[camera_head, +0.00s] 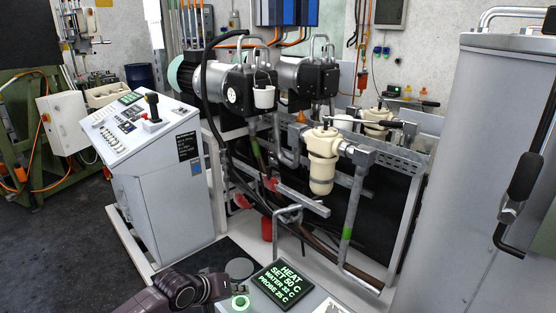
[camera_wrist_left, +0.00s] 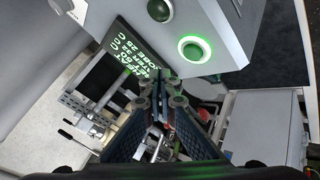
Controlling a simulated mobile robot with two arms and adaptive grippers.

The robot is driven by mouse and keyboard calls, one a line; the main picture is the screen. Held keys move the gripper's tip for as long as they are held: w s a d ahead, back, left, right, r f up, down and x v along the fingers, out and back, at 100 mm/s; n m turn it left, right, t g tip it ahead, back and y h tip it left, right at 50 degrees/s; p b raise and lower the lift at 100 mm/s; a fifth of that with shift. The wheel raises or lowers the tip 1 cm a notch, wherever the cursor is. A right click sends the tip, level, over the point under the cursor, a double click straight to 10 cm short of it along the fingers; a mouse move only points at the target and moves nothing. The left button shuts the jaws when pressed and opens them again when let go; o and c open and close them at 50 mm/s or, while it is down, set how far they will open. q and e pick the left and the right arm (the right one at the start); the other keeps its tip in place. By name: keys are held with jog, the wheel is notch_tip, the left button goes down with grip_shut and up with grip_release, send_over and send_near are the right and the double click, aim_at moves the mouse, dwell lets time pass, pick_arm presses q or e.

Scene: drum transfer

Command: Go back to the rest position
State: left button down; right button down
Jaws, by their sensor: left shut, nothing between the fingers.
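My left gripper (camera_head: 222,287) comes in low at the bottom of the head view, beside a lit green button (camera_head: 240,302) on a grey box. In the left wrist view its fingers (camera_wrist_left: 165,95) are together with nothing between them. The green button (camera_wrist_left: 193,48) is lit there too, beyond and to the right of the fingertips. The gripper looks apart from the button, though the exact gap is hard to tell. A dark display (camera_head: 284,282) with green text reads HEAT, SET 50 C, WATER 32 C, PROBE 25 C. My right gripper is not in view.
A grey control console (camera_head: 160,185) with a joystick stands at left. A pump and pipe rig (camera_head: 320,160) with a cream filter housing (camera_head: 322,165) fills the middle. Dark floor (camera_head: 60,240) is open at lower left.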

pick_arm(q)
jog(key=s+d+f, duration=0.1)
jog(key=s, duration=0.1)
jog(key=s+d+f+m, duration=0.1)
jog(key=s+d, duration=0.1)
jog(key=s, duration=0.1)
jog(key=s+d+f+m+g, duration=0.1)
jog(key=s+d, duration=0.1)
jog(key=shift+s, duration=0.25)
jog(key=s+d+f+m+g, duration=0.1)
jog(key=s+d+m, duration=0.1)
jog(key=s, duration=0.8)
jog(key=s+a+g+y, duration=0.1)
jog(key=s+a+y, duration=0.2)
jog(key=s+a, duration=0.55)
jog(key=s+a+g+y, duration=0.15)
jog(key=s+a, duration=0.45)
jog(key=s, duration=0.6)
notch_tip(320, 180, down, 30)
jog(key=s+b, duration=0.2)
jog(key=b, duration=0.2)
jog(key=s+a+f+g+b, duration=0.2)
jog(key=s+a+f, duration=0.1)
jog(key=s+f, duration=1.4)
jog(key=shift+a+f+y, duration=0.15)
jog(key=shift+f+y, duration=0.2)
jog(key=shift+f, duration=0.2)
